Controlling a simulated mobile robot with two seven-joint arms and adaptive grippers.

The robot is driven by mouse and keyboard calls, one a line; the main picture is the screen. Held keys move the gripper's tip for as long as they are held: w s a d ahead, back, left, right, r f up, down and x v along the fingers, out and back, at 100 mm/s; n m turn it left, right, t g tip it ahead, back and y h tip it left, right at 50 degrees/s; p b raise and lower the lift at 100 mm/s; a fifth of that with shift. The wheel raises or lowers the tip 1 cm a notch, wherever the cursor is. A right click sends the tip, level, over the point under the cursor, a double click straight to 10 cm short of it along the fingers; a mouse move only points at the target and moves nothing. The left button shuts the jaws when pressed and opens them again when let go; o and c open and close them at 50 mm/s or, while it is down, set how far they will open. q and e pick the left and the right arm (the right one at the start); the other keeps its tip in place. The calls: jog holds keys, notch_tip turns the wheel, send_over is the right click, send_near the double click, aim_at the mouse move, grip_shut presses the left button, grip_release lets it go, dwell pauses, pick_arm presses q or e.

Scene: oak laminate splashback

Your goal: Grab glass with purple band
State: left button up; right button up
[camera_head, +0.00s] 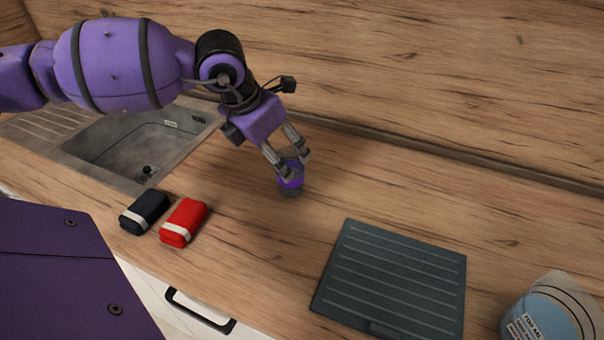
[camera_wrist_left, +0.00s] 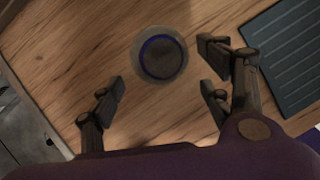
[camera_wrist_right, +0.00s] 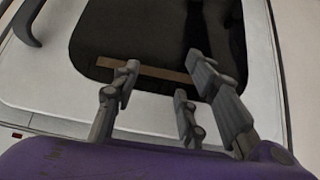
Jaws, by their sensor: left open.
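The glass with the purple band (camera_head: 291,182) stands on the wooden worktop, right of the sink. My left gripper (camera_head: 288,161) is at the glass from above, its fingers partly hiding the top. In the left wrist view the glass (camera_wrist_left: 160,56) is seen from above as a round rim with a blue-purple ring. There the left gripper (camera_wrist_left: 164,90) is open, with fingers either side of the glass's line and no clear contact. My right gripper (camera_wrist_right: 160,82) shows only in its own wrist view, with fingers apart and nothing between them.
A steel sink (camera_head: 140,140) lies left of the glass. A black pack (camera_head: 145,212) and a red pack (camera_head: 184,222) lie near the front edge. A dark ribbed mat (camera_head: 393,280) and a blue container (camera_head: 548,312) are to the right. Worktop around the glass is clear.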

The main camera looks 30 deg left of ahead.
pick_arm(q)
jog(key=shift+p+x, duration=0.35)
jog(key=shift+x, duration=3.55)
jog(key=shift+d+r, duration=0.1)
jog(key=shift+d, duration=0.05)
jog(key=c, duration=1.4)
